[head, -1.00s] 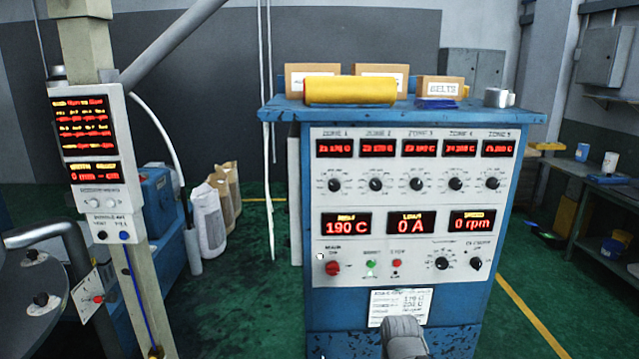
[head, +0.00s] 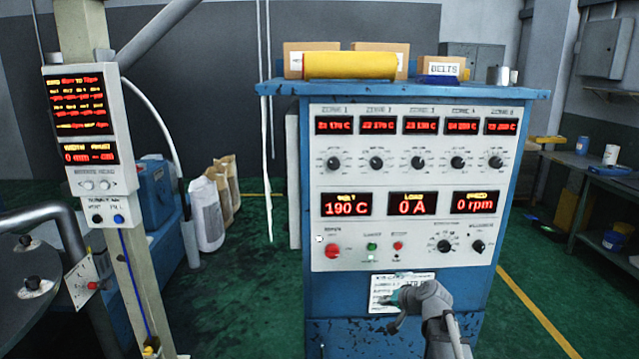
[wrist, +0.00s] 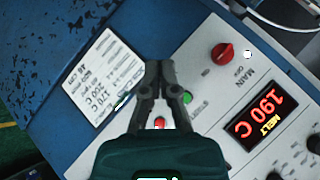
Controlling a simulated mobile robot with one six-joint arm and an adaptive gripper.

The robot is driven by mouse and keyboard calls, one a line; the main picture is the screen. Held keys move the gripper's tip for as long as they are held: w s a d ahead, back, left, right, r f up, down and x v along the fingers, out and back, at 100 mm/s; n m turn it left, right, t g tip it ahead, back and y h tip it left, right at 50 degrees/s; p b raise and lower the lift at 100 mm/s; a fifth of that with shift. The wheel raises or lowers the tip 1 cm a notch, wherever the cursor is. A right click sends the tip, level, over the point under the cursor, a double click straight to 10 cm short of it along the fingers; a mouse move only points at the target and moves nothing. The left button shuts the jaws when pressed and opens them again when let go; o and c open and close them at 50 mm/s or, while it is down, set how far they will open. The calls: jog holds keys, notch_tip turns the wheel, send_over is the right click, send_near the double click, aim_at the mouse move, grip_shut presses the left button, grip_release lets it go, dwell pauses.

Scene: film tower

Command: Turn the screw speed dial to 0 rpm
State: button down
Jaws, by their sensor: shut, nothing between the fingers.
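The blue extruder cabinet (head: 400,290) has a light grey control panel. The screw speed dial (head: 444,246) is a black knob on the panel's bottom row, right of the red stop button (head: 398,246). The speed display (head: 473,202) reads 0 rpm. My gripper (head: 392,300) is below the panel, in front of the white label, left of and below the dial, not touching it. In the wrist view my gripper (wrist: 158,68) has its fingers closed with nothing between them. The dial does not show there; the gripper body covers that part of the panel.
The red main switch (head: 332,251) and green start button (head: 372,246) share the dial's row, with another black knob (head: 478,246) at right. Zone knobs (head: 418,163) sit higher. Boxes and a yellow roll (head: 350,65) lie on top. A pillar (head: 135,260) stands left. Green floor is open at right.

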jog(key=w+d+r+m+t+h+b, duration=0.15)
jog(key=w+d+m+t+b, duration=0.35)
jog(key=w+d, duration=0.6)
jog(key=m+t+h+b, duration=0.2)
jog(key=m+t+h, duration=0.25)
jog(key=m, duration=0.35)
send_near(433, 246)
jog(key=r, duration=0.1)
jog(key=shift+s+d, duration=0.25)
jog(key=shift+d, duration=0.05)
jog(key=shift+w, duration=0.15)
jog(key=shift+w+a, duration=0.15)
jog(key=shift+w, duration=3.25)
jog(key=shift+d+f, duration=0.1)
jog(key=shift+d, duration=0.25)
jog(key=shift+f+b, duration=0.55)
jog(key=shift+a, duration=0.45)
jog(key=shift+s, duration=0.1)
